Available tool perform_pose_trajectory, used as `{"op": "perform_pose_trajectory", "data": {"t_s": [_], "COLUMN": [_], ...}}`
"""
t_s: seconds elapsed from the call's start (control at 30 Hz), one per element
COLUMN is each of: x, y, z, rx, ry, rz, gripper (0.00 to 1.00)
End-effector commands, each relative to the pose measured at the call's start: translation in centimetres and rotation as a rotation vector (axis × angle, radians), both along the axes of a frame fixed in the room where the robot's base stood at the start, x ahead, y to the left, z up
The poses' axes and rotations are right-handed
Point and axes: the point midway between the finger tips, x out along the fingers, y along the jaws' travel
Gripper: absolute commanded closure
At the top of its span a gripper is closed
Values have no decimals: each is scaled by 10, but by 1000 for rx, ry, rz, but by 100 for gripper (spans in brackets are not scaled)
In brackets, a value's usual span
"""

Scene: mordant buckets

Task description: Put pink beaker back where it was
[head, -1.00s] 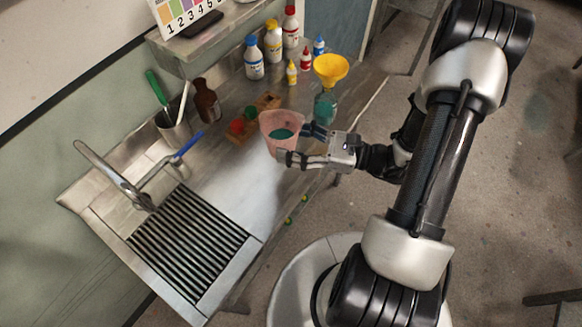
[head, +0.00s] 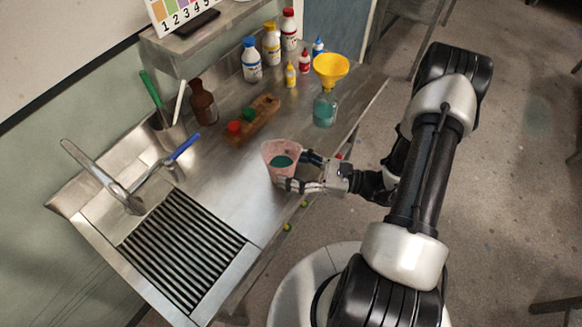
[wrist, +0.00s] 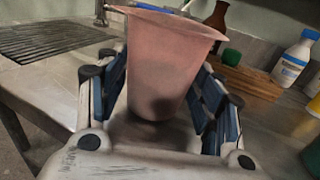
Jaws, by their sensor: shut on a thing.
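The pink beaker (head: 282,160) is translucent, with some dark teal liquid showing inside in the head view. My gripper (head: 300,172) is shut on it from the right, with a finger on either side. In the wrist view the beaker (wrist: 160,75) stands upright between the two blue-padded fingers (wrist: 160,100) and fills the middle. It is over the front part of the steel counter (head: 225,180). I cannot tell whether its base touches the counter.
A wooden rack (head: 255,122) with red and green items lies behind the beaker. A teal bottle with a yellow funnel (head: 331,70) stands to the right. The sink's slatted drainer (head: 182,243) is at the left. Several bottles stand at the back. Counter left of the beaker is clear.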

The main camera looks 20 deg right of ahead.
Motion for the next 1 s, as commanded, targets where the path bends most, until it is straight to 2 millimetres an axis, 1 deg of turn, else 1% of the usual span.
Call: {"op": "perform_pose_trajectory", "data": {"t_s": [0.17, 0.2, 0.47, 0.77, 0.9, 1.0], "x": [0, 0, 0, 0, 0, -7], "y": [0, 0, 0, 0, -1, -14], "z": [-4, -3, -3, -3, 2, 1], "rx": [1, 0, 0, 0, 0, 0], "ry": [-1, 0, 0, 0, 0, 0], "rz": [0, 0, 0, 0, -1, -6], "gripper": [73, 37, 20, 19, 19, 19]}}
